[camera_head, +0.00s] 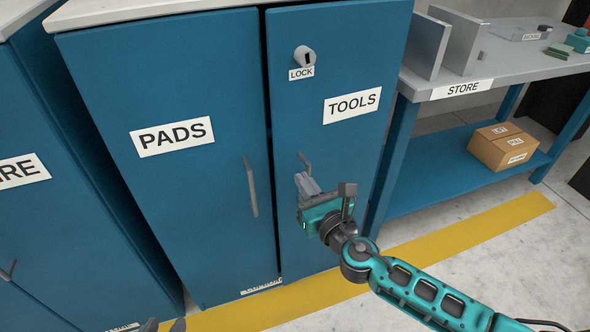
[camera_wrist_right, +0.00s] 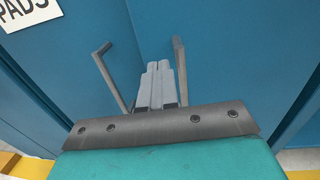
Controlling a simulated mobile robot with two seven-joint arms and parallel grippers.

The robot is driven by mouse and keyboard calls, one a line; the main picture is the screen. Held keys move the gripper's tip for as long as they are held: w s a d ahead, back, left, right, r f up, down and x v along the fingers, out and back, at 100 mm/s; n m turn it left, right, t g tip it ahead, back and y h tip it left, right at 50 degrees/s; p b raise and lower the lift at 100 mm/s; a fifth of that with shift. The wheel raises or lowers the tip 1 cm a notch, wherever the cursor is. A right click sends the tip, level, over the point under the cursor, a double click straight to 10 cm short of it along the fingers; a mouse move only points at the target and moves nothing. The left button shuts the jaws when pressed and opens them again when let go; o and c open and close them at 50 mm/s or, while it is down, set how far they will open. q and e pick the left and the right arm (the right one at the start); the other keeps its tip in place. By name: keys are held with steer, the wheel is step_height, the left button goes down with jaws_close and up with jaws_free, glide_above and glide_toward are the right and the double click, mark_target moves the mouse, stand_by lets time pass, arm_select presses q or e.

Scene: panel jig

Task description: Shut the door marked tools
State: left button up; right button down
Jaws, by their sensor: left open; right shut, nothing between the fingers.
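The blue door marked TOOLS (camera_head: 335,145) is the right door of the cabinet in the head view. It looks nearly flush with the PADS door, with a thin dark gap between them; I cannot tell if it is fully shut. Its grey handle (camera_wrist_right: 180,70) shows right of my fingers in the wrist view. My right gripper (camera_head: 303,181) is shut and empty, in front of this door by the handle; it also shows in the right wrist view (camera_wrist_right: 158,66). Contact with the door is unclear. My left gripper (camera_head: 163,326) is open, with only its fingertips showing at the bottom edge.
The PADS door (camera_head: 175,180) with its handle (camera_head: 250,187) is on the left. A lock knob (camera_head: 304,57) sits above the TOOLS label. A STORE bench (camera_head: 480,75) stands right, with a cardboard box (camera_head: 503,147) on its lower shelf. A yellow line (camera_head: 470,222) crosses the floor.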

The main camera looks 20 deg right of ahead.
mark_target(288, 160)
steer(key=w, duration=0.4)
steer(key=shift+a, duration=0.3)
steer(key=shift+w+a+b, duration=0.1)
steer(key=shift+w+b, duration=0.2)
steer(key=shift+w, duration=0.1)
steer(key=w+h, duration=0.1)
steer(key=w+m+h, duration=0.1)
steer(key=w, duration=0.1)
steer(key=shift+w+a, duration=0.1)
steer(key=shift+a, duration=0.25)
steer(key=shift+w+r+m+h, duration=0.1)
steer(key=shift+r+m+h, duration=0.15)
steer(key=shift+m+h, duration=0.05)
steer(key=shift+d, duration=0.1)
